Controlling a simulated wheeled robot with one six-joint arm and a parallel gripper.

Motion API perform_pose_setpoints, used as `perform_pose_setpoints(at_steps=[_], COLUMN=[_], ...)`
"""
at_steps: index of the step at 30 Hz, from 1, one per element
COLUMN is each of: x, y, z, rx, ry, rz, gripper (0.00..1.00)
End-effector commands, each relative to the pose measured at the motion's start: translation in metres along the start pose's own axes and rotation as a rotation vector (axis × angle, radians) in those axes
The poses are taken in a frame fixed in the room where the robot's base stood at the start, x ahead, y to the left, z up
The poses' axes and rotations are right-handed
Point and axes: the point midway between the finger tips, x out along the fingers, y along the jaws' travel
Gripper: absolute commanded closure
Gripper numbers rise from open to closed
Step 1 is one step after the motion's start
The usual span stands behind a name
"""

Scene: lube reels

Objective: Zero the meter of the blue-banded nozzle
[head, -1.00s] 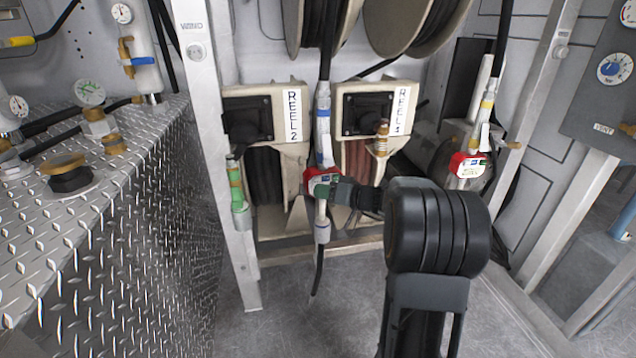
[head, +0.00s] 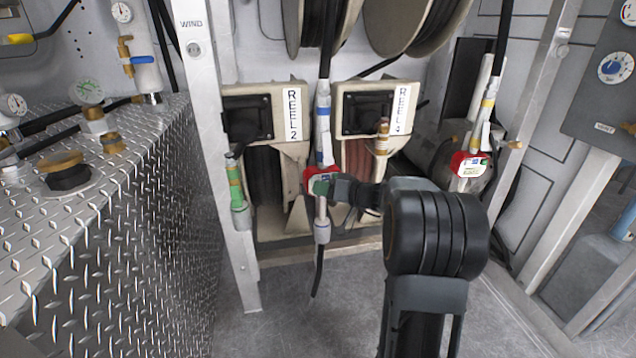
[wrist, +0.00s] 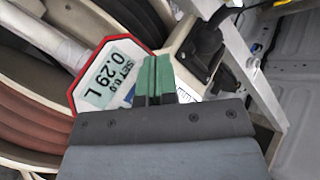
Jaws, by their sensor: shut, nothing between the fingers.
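The blue-banded nozzle (head: 323,140) hangs upright in front of the reels, with a blue band above its red-rimmed meter (head: 311,178). In the wrist view the meter's display (wrist: 113,73) reads 0.29 L, with "SET 0.0" beside it. My gripper (head: 322,187) is at the meter's face, its green fingertips (wrist: 156,72) shut together with nothing between them. The fingers cover the right part of the meter face. I cannot tell whether the tips touch it. Part of a blue marking shows beside the fingers.
A yellow-banded nozzle (head: 480,125) with a red-rimmed meter (head: 468,165) hangs at the right. A green-banded nozzle (head: 236,185) stands by the white post (head: 220,150). Reel housings marked REEL 2 (head: 265,95) and REEL 4 (head: 402,112) are behind. A diamond-plate tank (head: 120,200) fills the left.

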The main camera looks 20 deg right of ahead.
Motion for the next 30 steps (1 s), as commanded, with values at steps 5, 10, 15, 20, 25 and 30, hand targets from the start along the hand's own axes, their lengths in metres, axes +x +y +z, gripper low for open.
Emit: perform_pose_setpoints(at_steps=[5, 10, 15, 20, 25, 30], x=[0.0001, 0.0009, 0.0023, 0.0037, 0.0052, 0.0066], y=[0.0001, 0.0008, 0.0019, 0.0029, 0.0041, 0.0051], z=[-0.0001, -0.0004, -0.0013, -0.0023, -0.0031, -0.0042], rx=[0.000, 0.000, -0.001, 0.000, 0.001, 0.000], ry=[0.000, 0.000, 0.000, 0.000, -0.001, -0.001], rz=[0.000, 0.000, 0.000, 0.000, 0.000, 0.000], gripper=[1.00, 1.00, 1.00, 1.00, 1.00, 1.00])
